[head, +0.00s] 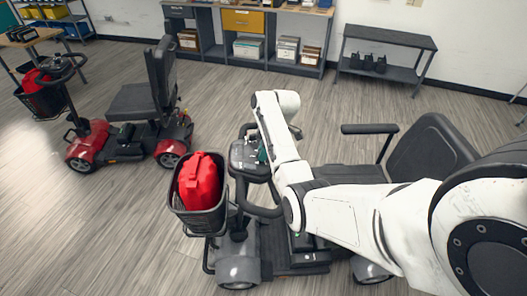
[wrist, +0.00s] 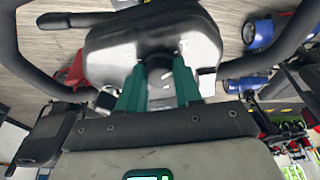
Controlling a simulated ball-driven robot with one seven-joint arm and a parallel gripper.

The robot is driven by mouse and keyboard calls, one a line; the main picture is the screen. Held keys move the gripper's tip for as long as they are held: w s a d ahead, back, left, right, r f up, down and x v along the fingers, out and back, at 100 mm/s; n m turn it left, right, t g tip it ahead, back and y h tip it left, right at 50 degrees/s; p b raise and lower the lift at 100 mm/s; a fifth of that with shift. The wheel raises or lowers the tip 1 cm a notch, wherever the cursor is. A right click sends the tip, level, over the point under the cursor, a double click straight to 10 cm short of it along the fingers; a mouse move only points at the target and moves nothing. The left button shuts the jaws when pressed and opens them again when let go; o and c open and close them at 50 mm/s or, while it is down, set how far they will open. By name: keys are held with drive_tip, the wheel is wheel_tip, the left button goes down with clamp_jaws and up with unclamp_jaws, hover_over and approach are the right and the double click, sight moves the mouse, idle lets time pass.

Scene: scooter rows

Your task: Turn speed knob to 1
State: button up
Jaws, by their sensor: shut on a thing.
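The speed knob (wrist: 159,74) is a small dark round part on the scooter's control console (wrist: 152,38), and it sits between my fingertips in the wrist view. My gripper (wrist: 161,84) has green fingers shut on the knob from both sides. The knob's markings and pointer are too small or hidden to read. In the head view, the grey scooter's console (head: 243,158) stands at the middle, and my gripper (head: 262,154) reaches down onto it, partly hidden by my white arm.
A basket (head: 203,219) with a red bag (head: 200,180) hangs at the grey scooter's front. Its black seat (head: 430,150) is at right. A red scooter (head: 130,125) stands at left. Shelves (head: 245,45) and a bench (head: 385,45) line the wall, with open floor before them.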

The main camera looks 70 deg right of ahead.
drive_tip(key=shift+d+n, duration=0.1)
drive_tip(key=shift+n, duration=0.5)
drive_tip(key=o, duration=1)
drive_tip(key=shift+o, duration=0.2)
drive_tip(key=v, duration=1.1)
drive_tip(key=shift+w+f, duration=0.1)
